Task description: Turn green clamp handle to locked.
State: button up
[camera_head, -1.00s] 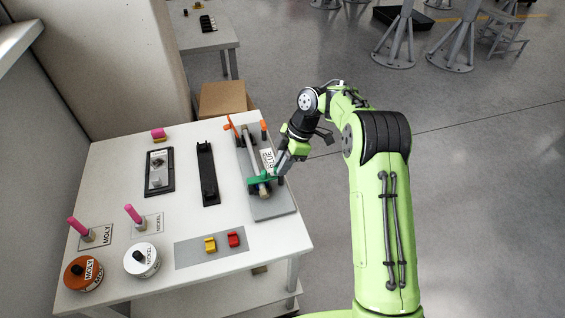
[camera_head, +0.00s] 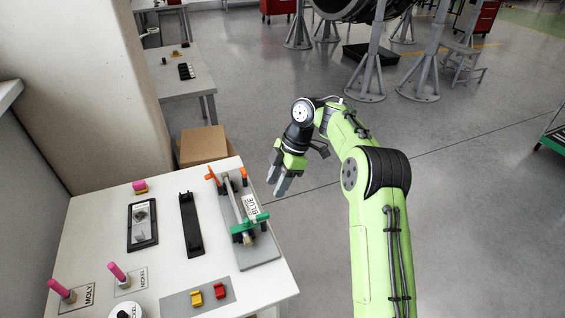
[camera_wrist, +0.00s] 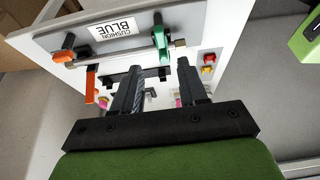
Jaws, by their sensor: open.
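The green clamp handle (camera_head: 250,223) lies crosswise over the near end of the rod on a grey clamp fixture (camera_head: 262,250) at the table's right side. In the wrist view the green handle (camera_wrist: 161,42) shows beyond my fingertips. An orange handle (camera_head: 211,174) is at the fixture's far end, and it also shows in the wrist view (camera_wrist: 91,84). My gripper (camera_head: 280,188) is open and empty. It hangs off the table's right edge, beside the fixture and apart from the handle. Its fingers (camera_wrist: 160,82) are spread in the wrist view.
A white label reading CUSHION BLUE (camera_wrist: 117,29) is on the fixture. A black holder (camera_head: 190,225), red block (camera_head: 221,291) and yellow block (camera_head: 196,298) lie on the table to its left. A cardboard box (camera_head: 203,146) stands behind.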

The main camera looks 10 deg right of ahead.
jog(key=p+v, duration=0.1)
jog(key=v, duration=0.4)
